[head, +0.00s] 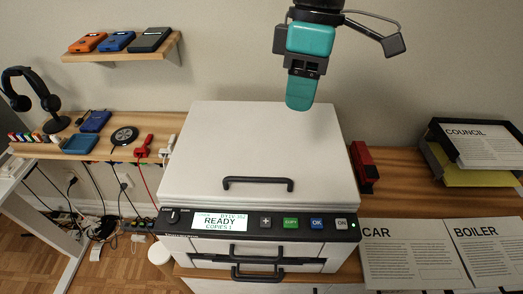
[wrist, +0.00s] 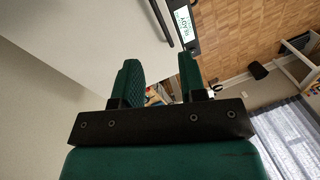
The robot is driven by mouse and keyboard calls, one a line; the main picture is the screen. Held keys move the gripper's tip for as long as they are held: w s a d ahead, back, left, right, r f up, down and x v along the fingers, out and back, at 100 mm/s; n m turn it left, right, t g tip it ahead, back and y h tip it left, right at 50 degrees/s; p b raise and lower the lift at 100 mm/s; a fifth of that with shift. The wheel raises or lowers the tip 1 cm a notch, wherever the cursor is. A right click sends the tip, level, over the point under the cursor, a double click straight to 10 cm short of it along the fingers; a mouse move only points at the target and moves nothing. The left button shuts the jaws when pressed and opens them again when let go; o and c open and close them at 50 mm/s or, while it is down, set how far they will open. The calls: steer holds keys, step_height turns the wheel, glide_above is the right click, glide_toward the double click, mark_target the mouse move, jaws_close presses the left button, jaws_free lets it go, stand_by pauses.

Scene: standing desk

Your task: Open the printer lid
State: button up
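The white printer lid (head: 262,145) lies flat and shut on the printer, with a black bar handle (head: 258,183) near its front edge. Below it is the control panel (head: 258,222), whose screen (head: 219,219) reads READY. My gripper (head: 301,98) is teal, points down and appears above the rear part of the lid, well away from the handle. In the wrist view my gripper (wrist: 160,80) has its two fingers apart with nothing between them. The lid (wrist: 90,45) fills the upper left there, and the handle (wrist: 159,20) shows at the top.
A red stapler (head: 363,166) stands close to the printer's right side. A black paper tray (head: 470,150) and printed sheets (head: 412,253) lie further right. A blue tray (head: 81,144), headphones (head: 33,95) and small items are on the left. A wall shelf (head: 124,50) holds several devices.

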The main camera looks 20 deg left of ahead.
steer(key=a+n+h+p, duration=0.1)
steer(key=a+n, duration=0.2)
steer(key=a, duration=0.3)
steer(key=p, duration=0.2)
glide_above(262, 172)
steer(key=s+d, duration=0.1)
steer(key=s, duration=0.3)
steer(key=w+x, duration=0.1)
steer(key=x, duration=0.4)
steer(key=w+x, duration=0.1)
steer(key=x, duration=0.5)
steer(key=w+x, duration=0.1)
steer(key=x, duration=0.4)
steer(key=shift+w+a+f, duration=0.15)
steer(key=shift+a+f, duration=0.15)
steer(key=shift+f, duration=0.5)
jaws_close()
